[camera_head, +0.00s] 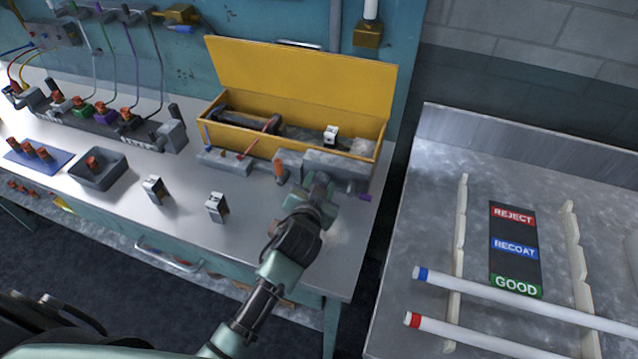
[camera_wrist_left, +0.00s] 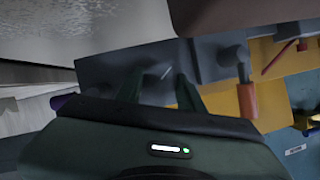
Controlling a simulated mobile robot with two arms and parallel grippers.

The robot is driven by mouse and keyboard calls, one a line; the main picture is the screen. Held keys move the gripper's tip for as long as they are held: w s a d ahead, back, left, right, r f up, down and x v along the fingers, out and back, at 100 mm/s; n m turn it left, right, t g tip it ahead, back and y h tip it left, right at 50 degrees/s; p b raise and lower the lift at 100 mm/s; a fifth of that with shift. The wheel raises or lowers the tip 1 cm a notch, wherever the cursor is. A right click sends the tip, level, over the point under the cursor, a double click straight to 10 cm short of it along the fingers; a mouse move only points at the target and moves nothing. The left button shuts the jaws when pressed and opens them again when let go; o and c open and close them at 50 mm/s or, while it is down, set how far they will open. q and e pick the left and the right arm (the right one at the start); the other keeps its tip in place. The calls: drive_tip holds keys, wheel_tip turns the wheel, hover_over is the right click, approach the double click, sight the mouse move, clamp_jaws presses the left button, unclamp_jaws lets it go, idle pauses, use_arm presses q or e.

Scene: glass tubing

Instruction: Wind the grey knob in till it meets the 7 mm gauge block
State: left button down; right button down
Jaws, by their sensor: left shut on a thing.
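My left gripper (camera_head: 319,182) is at the front of a grey metal fixture (camera_head: 345,164) at the right end of the bench. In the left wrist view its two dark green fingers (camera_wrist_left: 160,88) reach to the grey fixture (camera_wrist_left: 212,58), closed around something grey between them. This is in the place of the grey knob, but the fingers hide most of it and its outline is hard to make out. I cannot tell the gap between knob and gauge block. Two small metal blocks stand on the bench, one left (camera_head: 155,190) and one right (camera_head: 217,207); no size is readable. My right gripper is not in view.
An orange-handled part (camera_head: 281,167) stands just left of my gripper. A yellow open box (camera_head: 300,73) is behind the fixture, with another small block (camera_head: 331,135). A grey tray (camera_head: 98,180) sits left. The bench front is clear.

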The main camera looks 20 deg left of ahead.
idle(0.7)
use_arm(q)
drive_tip(key=c, duration=0.9)
unclamp_jaws()
drive_tip(key=shift+b+v, duration=0.55)
drive_tip(key=shift+v, duration=3.35)
